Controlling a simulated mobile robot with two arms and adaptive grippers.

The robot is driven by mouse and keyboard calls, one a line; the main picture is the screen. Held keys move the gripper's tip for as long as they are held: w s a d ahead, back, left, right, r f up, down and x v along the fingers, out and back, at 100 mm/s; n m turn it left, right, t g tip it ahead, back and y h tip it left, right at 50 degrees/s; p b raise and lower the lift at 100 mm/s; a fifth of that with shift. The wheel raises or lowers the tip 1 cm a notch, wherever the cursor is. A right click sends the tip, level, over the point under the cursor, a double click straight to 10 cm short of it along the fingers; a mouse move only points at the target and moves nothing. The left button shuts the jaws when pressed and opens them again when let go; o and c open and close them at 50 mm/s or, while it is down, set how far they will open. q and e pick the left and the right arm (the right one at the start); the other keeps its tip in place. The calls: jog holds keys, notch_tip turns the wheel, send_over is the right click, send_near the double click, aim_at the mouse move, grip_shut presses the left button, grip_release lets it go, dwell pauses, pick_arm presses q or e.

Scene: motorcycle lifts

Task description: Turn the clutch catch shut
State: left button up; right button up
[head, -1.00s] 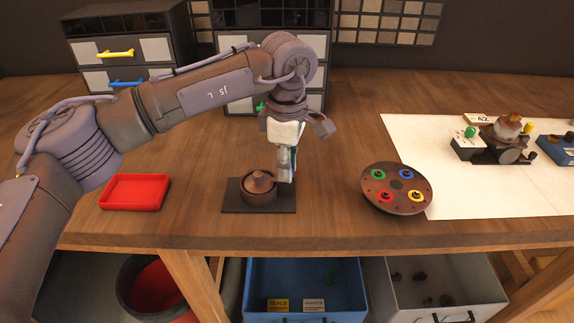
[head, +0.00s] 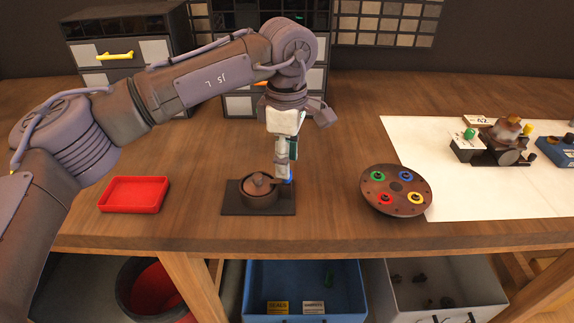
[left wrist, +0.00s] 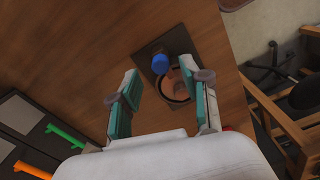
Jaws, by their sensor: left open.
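A dark, round, lidded housing (head: 258,190) with a small knob on top stands on a dark square base plate (head: 232,207) on the bench. A blue knob (head: 289,181), which may be the clutch catch, shows at its right side; it also shows in the left wrist view (left wrist: 160,63), beside the round housing (left wrist: 176,88). My left gripper (head: 284,172) is just above the blue knob, pointing down. In the left wrist view its teal-padded fingers (left wrist: 160,85) are spread with nothing between them, and the knob lies beyond the tips. My right gripper is out of view.
A red tray (head: 134,208) is on the left. A round brown plate (head: 376,198) with several coloured knobs is on the right, near a white sheet (head: 460,200) bearing a small machine (head: 490,150). Drawer cabinets stand behind. Bare bench lies between these things.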

pick_arm(q)
notch_tip(320, 180, up, 10)
jog(key=shift+f, duration=0.2)
dwell(0.3)
